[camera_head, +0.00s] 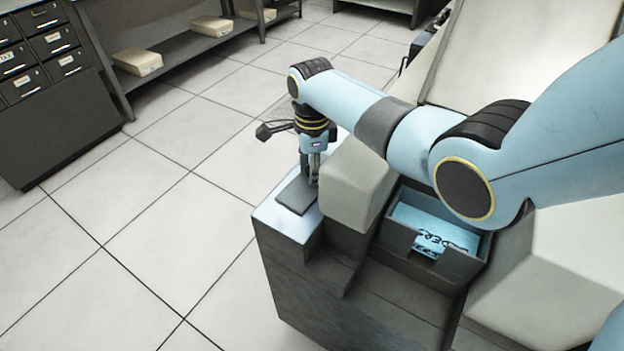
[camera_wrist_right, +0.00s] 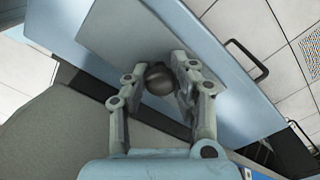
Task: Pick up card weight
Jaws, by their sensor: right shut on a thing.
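The card weight (camera_head: 297,193) is a flat dark grey plate on the pale blue ledge of the machine in the head view. In the right wrist view its grey plate (camera_wrist_right: 125,35) fills the upper middle, with a round dark knob standing on it. My right gripper (camera_head: 312,172) points down at the plate's right side. In the wrist view the fingers of the right gripper (camera_wrist_right: 160,72) are shut on the knob, one on each side. I cannot tell whether the plate is touching the ledge. My left gripper is not in view.
A dark tray (camera_head: 462,262) with blue cards lies right of the ledge, below my right arm. A beige block (camera_head: 352,185) of the machine stands close beside the gripper. A drawer cabinet (camera_head: 45,95) and a shelf with beige boxes (camera_head: 138,61) stand at the upper left. The tiled floor between is clear.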

